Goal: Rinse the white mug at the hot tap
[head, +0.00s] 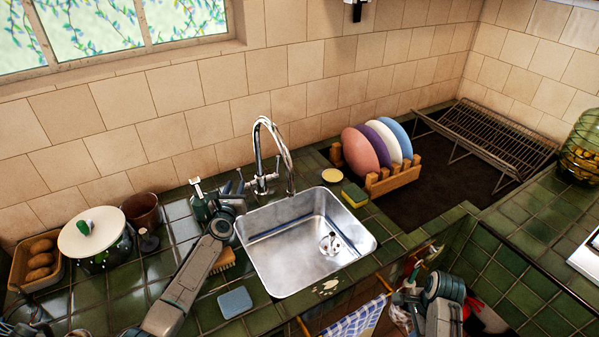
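The chrome tap (281,150) arches at the back of the steel sink (262,254); its low body and levers are just right of my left gripper. No running water shows. My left gripper (236,184) is at the tap's left side, its fingers apart with nothing visible between them; I cannot tell whether it touches a lever. My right gripper (412,272) is low at the right, in front of the counter edge, and its fingers are too small and cluttered to read. I cannot make out a white mug; the sink holds only its drain.
A rack (392,178) of coloured plates stands right of the tap, with a sponge (354,195) nearby. A white-lidded pot (92,240), brown pot (142,212) and soap bottle (199,202) stand left. A wire rack (499,135) is behind right.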

